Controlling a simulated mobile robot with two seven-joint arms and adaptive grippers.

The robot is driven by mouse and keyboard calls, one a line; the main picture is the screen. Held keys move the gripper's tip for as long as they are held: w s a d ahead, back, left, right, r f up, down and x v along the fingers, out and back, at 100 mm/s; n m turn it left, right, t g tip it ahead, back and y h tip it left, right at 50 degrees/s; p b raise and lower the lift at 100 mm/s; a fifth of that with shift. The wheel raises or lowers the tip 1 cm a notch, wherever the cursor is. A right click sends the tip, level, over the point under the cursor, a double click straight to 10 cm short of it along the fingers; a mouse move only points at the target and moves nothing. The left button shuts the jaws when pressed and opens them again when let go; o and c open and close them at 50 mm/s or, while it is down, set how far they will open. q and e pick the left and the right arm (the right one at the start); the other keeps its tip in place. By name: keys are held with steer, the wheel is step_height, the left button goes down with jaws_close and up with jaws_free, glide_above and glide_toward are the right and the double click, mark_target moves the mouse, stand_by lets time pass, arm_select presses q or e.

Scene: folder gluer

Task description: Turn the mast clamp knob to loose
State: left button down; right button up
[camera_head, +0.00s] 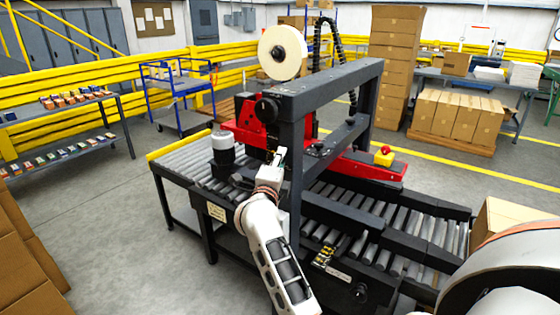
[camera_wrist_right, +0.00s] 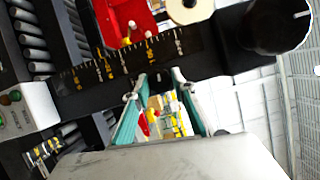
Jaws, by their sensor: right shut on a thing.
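The dark upright mast (camera_head: 292,170) of the machine frame stands in the middle of the head view. In the right wrist view, its dark bar (camera_wrist_right: 130,55) with yellow and white marks crosses the picture. My right gripper (camera_head: 281,156) is at the mast, below the crossbeam. In the right wrist view, the teal fingers of this gripper (camera_wrist_right: 159,79) are shut on a small dark thing, apparently the mast clamp knob (camera_wrist_right: 159,82). The fingers mostly hide it, and its turn position cannot be read. My left gripper is not in view.
A larger black knob (camera_head: 267,109) sits on the crossbeam end, under a tape roll (camera_head: 283,52). A black-and-white cylinder (camera_head: 222,148) stands left of my right gripper. A red machine part (camera_head: 245,122) lies behind. Roller conveyors (camera_head: 390,235) run below; open floor (camera_head: 100,210) is left.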

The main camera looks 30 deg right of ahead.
steer(key=shift+n, duration=0.5)
steer(key=o, duration=1.1)
steer(key=v, duration=0.8)
steer(key=shift+r, duration=0.15)
